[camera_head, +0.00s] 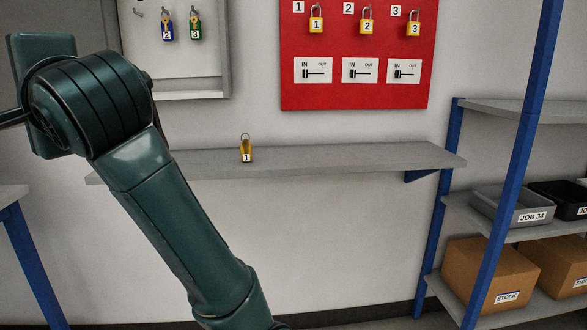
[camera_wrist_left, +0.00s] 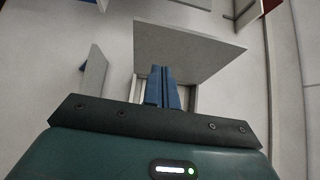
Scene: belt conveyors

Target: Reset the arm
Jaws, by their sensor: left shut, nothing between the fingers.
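My left gripper shows in the left wrist view (camera_wrist_left: 163,88), its two blue fingers together with nothing between them. In the head view my dark green arm is raised across the left side, and its fingers are not seen there. My right gripper is in neither view. A yellow tag or key marked 1 (camera_head: 246,153) stands on the grey wall shelf (camera_head: 330,160), apart from my arm.
A red board (camera_head: 440,50) holds yellow padlocks (camera_head: 316,25) above IN/OUT cards. Tags 2 (camera_head: 168,30) and 3 (camera_head: 195,28) hang on a pale panel. A blue-framed rack (camera_head: 440,215) with bins (camera_head: 500,205) and boxes (camera_head: 485,270) stands right.

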